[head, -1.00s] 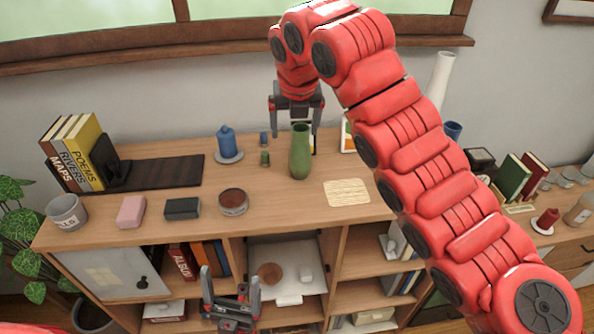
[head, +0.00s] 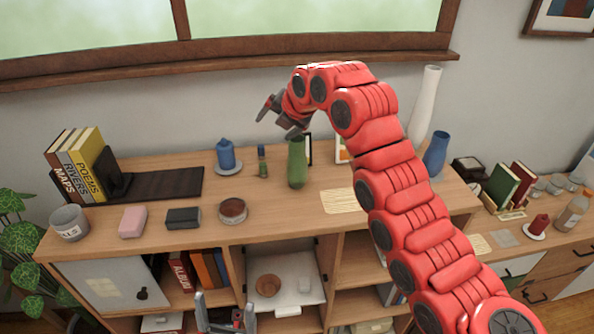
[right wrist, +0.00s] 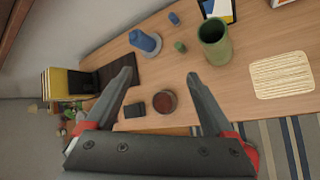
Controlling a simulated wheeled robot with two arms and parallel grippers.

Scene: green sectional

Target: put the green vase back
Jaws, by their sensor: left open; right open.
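The green vase (head: 297,163) stands upright on the wooden shelf top, right of the blue candle and behind the woven mat's left edge. It also shows in the right wrist view (right wrist: 214,42), where its open top is visible. My right gripper (head: 277,118) is open and empty, above and to the left of the vase, apart from it. Its two fingers (right wrist: 163,80) spread in the right wrist view with nothing between them. My left gripper (head: 226,305) is open and empty at the bottom of the head view, in front of the shelf unit.
A blue candle on a saucer (head: 226,155) and small bottles (head: 262,160) stand left of the vase. A woven mat (head: 338,201) lies front right. A white vase (head: 424,105) and a blue cup (head: 436,153) stand at right.

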